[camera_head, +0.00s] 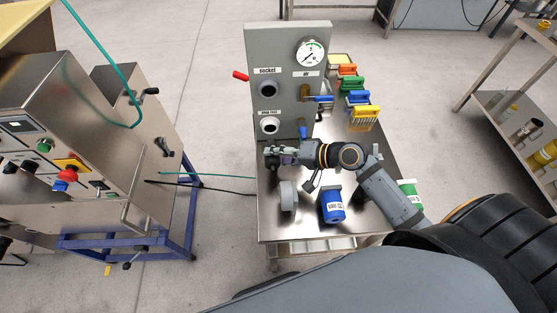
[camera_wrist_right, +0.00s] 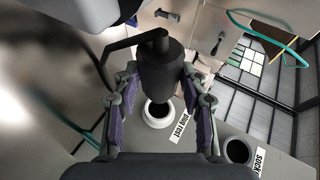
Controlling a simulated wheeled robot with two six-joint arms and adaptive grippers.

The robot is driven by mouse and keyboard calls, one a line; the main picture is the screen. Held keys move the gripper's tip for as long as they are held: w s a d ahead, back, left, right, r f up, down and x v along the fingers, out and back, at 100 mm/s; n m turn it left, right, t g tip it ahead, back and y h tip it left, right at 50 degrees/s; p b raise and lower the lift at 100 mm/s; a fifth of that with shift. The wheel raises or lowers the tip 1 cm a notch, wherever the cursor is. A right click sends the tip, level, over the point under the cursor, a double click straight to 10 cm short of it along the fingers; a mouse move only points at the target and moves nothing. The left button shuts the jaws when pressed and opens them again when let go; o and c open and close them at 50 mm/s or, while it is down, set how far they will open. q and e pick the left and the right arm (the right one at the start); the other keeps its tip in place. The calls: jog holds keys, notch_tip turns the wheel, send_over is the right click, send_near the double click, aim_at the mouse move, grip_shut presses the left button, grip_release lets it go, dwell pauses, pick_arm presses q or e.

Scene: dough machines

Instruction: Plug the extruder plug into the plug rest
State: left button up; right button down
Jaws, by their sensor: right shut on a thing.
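The extruder plug, a dark cylinder with a bent black cable (camera_wrist_right: 158,65), is held between the fingers of my right gripper (camera_wrist_right: 160,82) in the right wrist view. In the head view my right gripper (camera_head: 281,156) is low in front of the grey panel, and the plug is hard to make out there. The plug rest, a pale ring with a dark hole (camera_head: 269,125), is on the panel just above the gripper. It also shows beyond the plug in the right wrist view (camera_wrist_right: 158,117), apart from it, with its label beside it. My left gripper is out of view.
The socket (camera_head: 268,88) sits above the plug rest, with a gauge (camera_head: 311,52) and air valve (camera_head: 318,99) to the right. Coloured handled tools (camera_head: 358,98) stand behind.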

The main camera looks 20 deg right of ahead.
aim_at(276, 145)
jog(key=shift+w+d+b, duration=0.25)
jog(key=shift+w+d, duration=0.05)
jog(key=shift+w, duration=0.6)
jog(key=shift+w+d+b, duration=0.25)
jog(key=shift+w, duration=0.65)
jog(key=shift+p, duration=0.5)
jog(key=shift+w+d+b, duration=0.25)
jog(key=shift+w+b, duration=0.05)
jog(key=shift+w, duration=0.55)
jog(key=shift+w+d+b, duration=0.25)
jog(key=shift+w, duration=0.55)
jog(key=c, duration=0.7)
grip_release()
jog(key=shift+o, duration=0.2)
jog(key=shift+o, duration=1.3)
